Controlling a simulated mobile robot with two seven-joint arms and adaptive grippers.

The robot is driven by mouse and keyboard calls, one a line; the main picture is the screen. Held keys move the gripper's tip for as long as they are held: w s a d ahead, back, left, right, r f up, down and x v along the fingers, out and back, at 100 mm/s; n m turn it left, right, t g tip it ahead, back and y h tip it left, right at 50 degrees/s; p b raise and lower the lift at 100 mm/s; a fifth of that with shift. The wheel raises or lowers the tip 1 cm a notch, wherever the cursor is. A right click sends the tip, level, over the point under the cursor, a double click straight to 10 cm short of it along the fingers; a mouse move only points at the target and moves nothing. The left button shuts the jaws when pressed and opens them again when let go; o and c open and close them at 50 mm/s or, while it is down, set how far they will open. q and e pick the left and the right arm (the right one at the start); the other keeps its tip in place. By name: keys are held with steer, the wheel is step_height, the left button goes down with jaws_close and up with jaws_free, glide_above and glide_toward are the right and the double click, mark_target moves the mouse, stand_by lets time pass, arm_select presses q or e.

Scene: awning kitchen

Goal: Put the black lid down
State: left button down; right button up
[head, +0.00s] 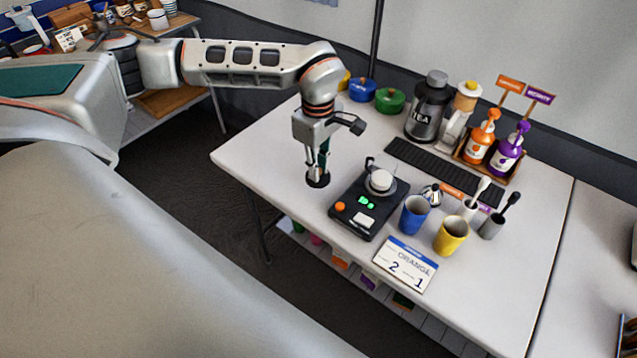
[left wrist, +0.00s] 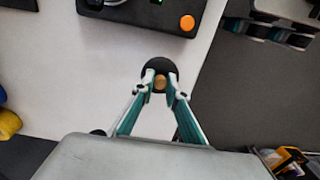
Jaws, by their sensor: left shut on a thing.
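The black lid (head: 318,181) is a small dark disc under my left gripper (head: 318,171), near the left front edge of the white table (head: 262,148). In the left wrist view the lid (left wrist: 172,68) is round, with a tan knob between the two fingertips (left wrist: 160,84). My left gripper is shut on this knob and points down. The lid is level and at or very near the table top; I cannot tell whether it touches. My right gripper is not in view.
Blue (head: 414,216) and yellow (head: 451,237) cups and a sign (head: 405,265) are farther right. Green (head: 390,100) and blue (head: 362,90) pots stand behind. Table left of the lid is clear.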

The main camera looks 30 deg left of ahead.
mark_target(318, 192)
arm_select(q)
step_height(318, 192, down, 6)
steer(key=shift+r, duration=0.2)
stand_by(0.4)
steer(key=c, duration=2)
jaws_free()
steer(key=shift+f, duration=0.2)
step_height(318, 192, up, 12)
steer(key=shift+f+p, duration=0.25)
steer(key=shift+p, duration=0.05)
steer(key=shift+r, duration=0.45)
